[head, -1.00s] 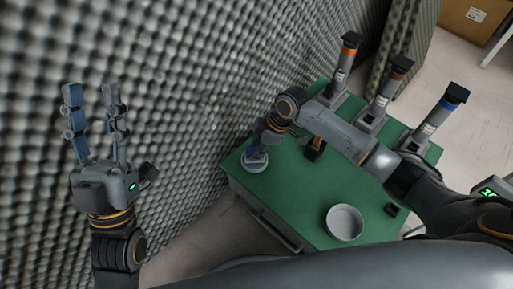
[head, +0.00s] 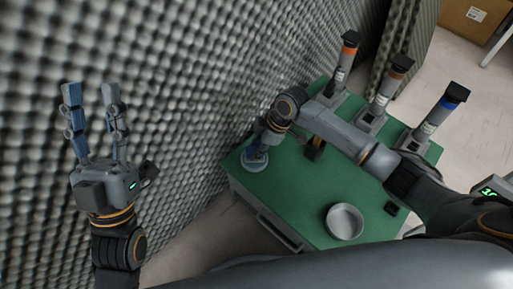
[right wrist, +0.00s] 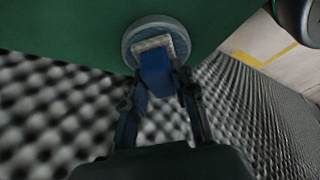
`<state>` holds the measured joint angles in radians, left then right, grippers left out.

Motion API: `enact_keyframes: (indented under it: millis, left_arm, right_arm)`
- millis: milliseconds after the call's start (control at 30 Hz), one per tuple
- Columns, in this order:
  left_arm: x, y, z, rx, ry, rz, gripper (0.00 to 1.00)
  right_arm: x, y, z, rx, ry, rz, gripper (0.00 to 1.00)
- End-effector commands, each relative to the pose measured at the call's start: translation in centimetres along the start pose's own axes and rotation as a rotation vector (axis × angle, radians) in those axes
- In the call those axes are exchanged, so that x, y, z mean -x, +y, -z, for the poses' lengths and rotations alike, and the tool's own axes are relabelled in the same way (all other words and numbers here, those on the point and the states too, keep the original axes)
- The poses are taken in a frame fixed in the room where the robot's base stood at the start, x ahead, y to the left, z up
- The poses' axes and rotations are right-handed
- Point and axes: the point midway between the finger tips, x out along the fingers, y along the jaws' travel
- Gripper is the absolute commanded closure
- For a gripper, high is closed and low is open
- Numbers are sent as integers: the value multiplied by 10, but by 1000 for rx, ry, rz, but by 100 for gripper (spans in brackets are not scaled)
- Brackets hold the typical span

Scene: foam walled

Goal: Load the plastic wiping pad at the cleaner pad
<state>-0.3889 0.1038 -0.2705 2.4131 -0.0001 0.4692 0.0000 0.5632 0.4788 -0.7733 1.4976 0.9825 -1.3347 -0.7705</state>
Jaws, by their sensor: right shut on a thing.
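My right gripper (right wrist: 160,84) is shut on a blue block-shaped piece, which I take for the plastic wiping pad (right wrist: 157,72). A pale textured patch shows at its far end. That end lies over a round grey disc, which I take for the cleaner pad (right wrist: 132,42), though I cannot tell whether they touch. In the head view the round disc (head: 254,165) sits at the left corner of the green table, with my right gripper (head: 259,146) over it hiding part of it. My left gripper (head: 90,92) is open and empty, raised in front of the foam wall.
The green table (head: 300,190) also holds a grey round bowl (head: 344,222), a small black item (head: 391,209) and three upright cylinders on stands, one of them blue-banded (head: 440,113). The foam wall (head: 190,80) stands close along the left. A cardboard box (head: 470,18) is at the back right.

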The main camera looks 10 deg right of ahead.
Motion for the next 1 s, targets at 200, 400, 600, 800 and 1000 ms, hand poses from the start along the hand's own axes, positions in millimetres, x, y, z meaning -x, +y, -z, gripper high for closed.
enact_keyframes:
  millis: [200, 400, 600, 800, 1000]
  left_arm:
    - [0, 0, -1, -1, -5, 0, 60]
    - [-1, -1, -1, -2, -9, 1, 60]
    - [-1, -1, -2, -3, -14, 1, 60]
    - [-1, -1, -4, -3, -24, 2, 60]
    - [-1, -1, -6, -3, -34, 2, 60]
  right_arm:
    - [0, 0, 0, 0, 0, 0, 98]
    - [0, 0, 0, 0, 0, 0, 98]
    - [0, 0, 0, 0, 0, 0, 98]
    - [0, 0, 0, 0, 0, 0, 98]
    - [0, 0, 0, 0, 0, 0, 98]
